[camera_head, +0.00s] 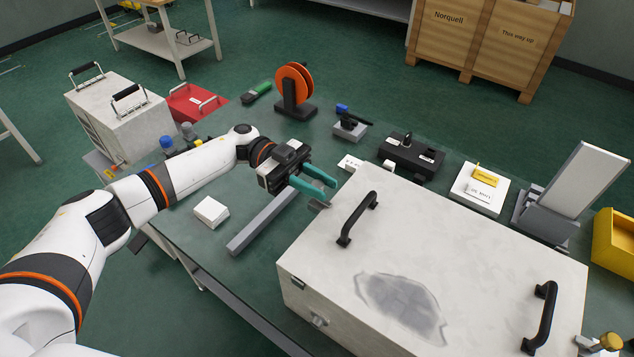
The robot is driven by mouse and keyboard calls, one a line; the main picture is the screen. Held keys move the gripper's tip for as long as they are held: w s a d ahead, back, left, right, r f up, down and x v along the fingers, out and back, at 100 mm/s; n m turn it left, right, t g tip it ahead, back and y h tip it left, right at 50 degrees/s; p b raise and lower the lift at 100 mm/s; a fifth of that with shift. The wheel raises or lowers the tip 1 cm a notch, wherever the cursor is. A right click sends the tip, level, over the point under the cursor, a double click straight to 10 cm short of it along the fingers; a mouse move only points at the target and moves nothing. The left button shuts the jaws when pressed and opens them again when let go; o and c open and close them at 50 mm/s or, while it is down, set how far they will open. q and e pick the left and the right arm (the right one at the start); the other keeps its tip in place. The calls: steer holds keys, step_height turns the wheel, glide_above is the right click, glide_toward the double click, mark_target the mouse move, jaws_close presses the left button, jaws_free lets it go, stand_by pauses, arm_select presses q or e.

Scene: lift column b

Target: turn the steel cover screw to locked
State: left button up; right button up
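A large white box (463,242) with two black handles stands on the green table at the lower right. A small round steel fitting (318,320) shows low on its left-hand front face; it may be the cover screw, but it is too small to read its setting. My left gripper (331,192) has teal fingers that stand apart with nothing seen between them. It is above the table just beyond the box's far left corner, away from the steel fitting. My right gripper is not in view.
A grey bar (262,222) and a small white block (211,211) lie left of the box. An orange reel (293,84), a black device (411,156) and a grey stand (575,190) are behind. A brass-coloured knob (610,341) shows at the lower right.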

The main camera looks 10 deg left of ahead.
arm_select(q)
steer(key=shift+o, duration=1.4)
steer(key=shift+a, duration=0.1)
steer(key=b+v, duration=0.4)
steer(key=v, duration=0.7)
steer(key=shift+w+a, duration=0.25)
steer(key=shift+a, duration=0.1)
steer(key=shift+s+f, duration=0.1)
